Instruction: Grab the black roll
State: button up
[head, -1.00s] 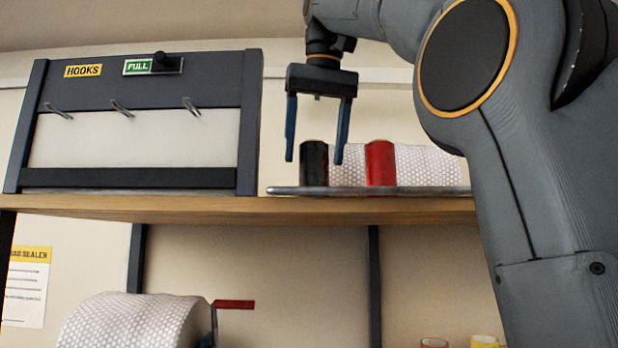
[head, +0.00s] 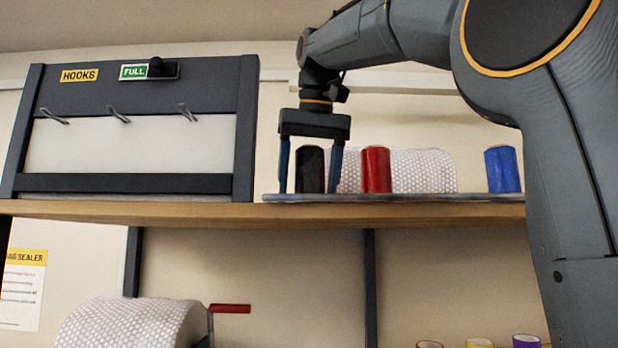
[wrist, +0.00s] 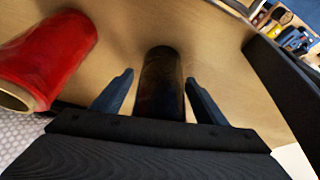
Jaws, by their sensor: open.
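The black roll (head: 311,170) stands upright on a grey tray (head: 400,197) on the wooden shelf. My gripper (head: 310,188) is lowered over it, with one blue finger on each side of the roll. In the wrist view the black roll (wrist: 161,82) lies between the two open fingers (wrist: 158,88), with a visible gap on both sides. The jaws are open and not closed on the roll.
A red roll (head: 376,169) stands close to the right of the black roll, and a blue roll (head: 502,169) farther right. A bubble-wrap roll (head: 428,171) lies behind. The hook board (head: 130,125) stands to the left.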

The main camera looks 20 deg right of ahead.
jog(key=c, duration=1.2)
jog(key=shift+c, duration=0.6)
jog(key=shift+r, duration=0.15)
